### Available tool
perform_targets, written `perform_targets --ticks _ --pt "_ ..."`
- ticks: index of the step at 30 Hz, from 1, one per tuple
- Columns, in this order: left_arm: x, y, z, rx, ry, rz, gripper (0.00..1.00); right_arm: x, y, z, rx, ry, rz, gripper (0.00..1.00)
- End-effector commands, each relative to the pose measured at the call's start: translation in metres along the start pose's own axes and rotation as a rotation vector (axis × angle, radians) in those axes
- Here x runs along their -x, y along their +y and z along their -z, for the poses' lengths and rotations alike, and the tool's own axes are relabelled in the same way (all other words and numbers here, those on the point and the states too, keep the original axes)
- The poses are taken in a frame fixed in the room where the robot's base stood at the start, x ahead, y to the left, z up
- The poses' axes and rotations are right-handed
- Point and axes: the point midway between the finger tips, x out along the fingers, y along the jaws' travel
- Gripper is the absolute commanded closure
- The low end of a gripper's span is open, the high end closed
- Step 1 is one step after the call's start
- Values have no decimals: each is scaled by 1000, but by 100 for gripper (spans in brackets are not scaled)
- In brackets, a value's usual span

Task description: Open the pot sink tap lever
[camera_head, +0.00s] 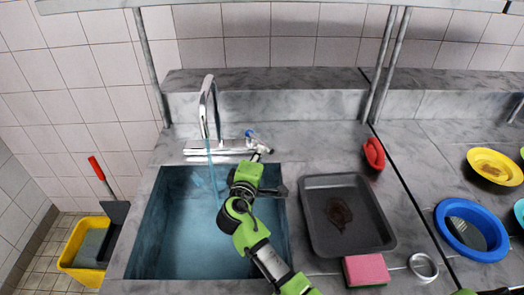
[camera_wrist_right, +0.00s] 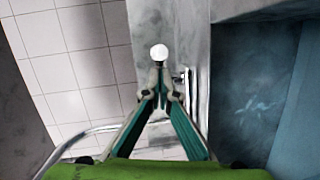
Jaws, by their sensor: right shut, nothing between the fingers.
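The chrome pot sink tap (camera_head: 207,108) stands behind the sink basin, with a tall curved spout. A pale blue stream (camera_head: 212,172) runs from the spout into the basin (camera_head: 180,245). A small blue-marked lever part (camera_head: 249,133) shows at the right end of the tap base. My right gripper (camera_head: 262,151) is at that end, close to the lever. In the right wrist view its fingers (camera_wrist_right: 160,92) are shut with nothing between them. A pale round knob (camera_wrist_right: 159,52) shows just past the fingertips; contact is unclear. My left gripper is not in view.
A dark tray (camera_head: 313,235) with a brown stain lies right of the sink. A pink sponge (camera_head: 366,269), a metal ring (camera_head: 423,267) and a red object (camera_head: 374,153) are near it. Metal posts (camera_head: 391,65) rise behind. Yellow (camera_head: 495,154) and blue (camera_head: 445,231) dishes are at right.

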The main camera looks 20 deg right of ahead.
Motion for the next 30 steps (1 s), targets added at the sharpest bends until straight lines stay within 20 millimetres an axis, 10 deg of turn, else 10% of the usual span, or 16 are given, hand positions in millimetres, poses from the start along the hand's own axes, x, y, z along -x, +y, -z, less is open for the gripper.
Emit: perform_targets --ticks 30 --pt "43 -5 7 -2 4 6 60 -18 12 -28 41 247 33 100"
